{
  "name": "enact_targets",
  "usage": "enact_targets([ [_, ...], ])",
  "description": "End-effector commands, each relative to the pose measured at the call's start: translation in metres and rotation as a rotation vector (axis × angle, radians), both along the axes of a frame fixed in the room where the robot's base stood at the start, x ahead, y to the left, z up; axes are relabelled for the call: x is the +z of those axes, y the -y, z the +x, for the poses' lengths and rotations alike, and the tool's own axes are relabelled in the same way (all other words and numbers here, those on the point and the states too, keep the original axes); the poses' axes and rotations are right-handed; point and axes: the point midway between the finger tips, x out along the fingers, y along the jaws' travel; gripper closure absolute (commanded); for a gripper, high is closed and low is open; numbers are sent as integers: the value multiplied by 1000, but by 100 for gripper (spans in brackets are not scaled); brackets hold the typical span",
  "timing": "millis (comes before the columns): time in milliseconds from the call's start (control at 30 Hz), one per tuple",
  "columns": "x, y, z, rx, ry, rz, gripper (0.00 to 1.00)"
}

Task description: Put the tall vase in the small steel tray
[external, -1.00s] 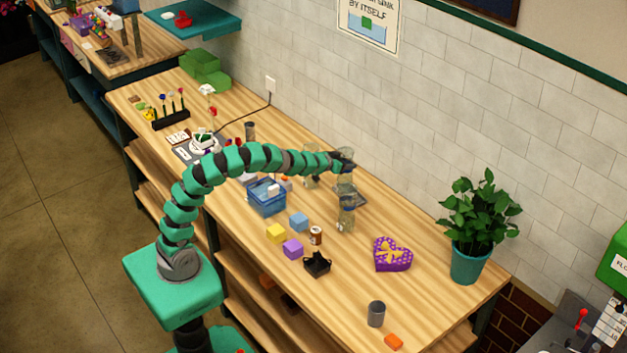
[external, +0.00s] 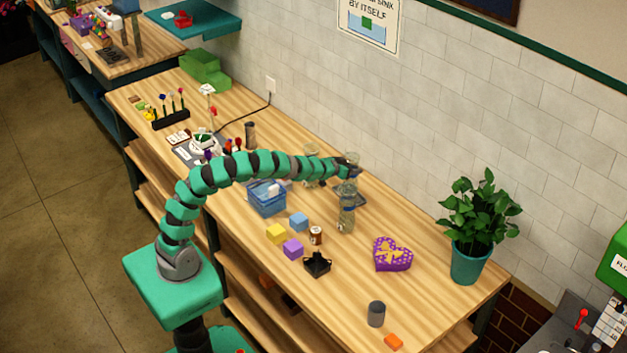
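A tall clear glass vase (external: 346,217) stands upright on the wooden table, right of the middle. A small grey-blue tray (external: 361,201), which looks like the steel tray, lies just behind it and is partly hidden by the vase and my gripper. My gripper (external: 350,165) is at the end of the outstretched arm, above the tray and the top of the vase. The fingers are small and dark against the glass, so their opening and any contact with the vase cannot be made out.
Another glass vessel (external: 311,179) stands behind my arm. A blue basket (external: 267,199), a purple heart box (external: 392,254), coloured blocks (external: 293,249), a brown jar (external: 316,235) and a black holder (external: 317,264) are nearby. A potted plant (external: 470,235) stands at right.

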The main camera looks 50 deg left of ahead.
Motion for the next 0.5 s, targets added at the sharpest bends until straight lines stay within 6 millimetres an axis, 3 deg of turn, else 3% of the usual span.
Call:
enact_targets([
  [33, -1, 0, 0, 0, -1, 0, 32],
  [100, 0, 0, 0, 0, -1, 0, 21],
  [500, 3, 0, -5, 1, 0, 1, 21],
])
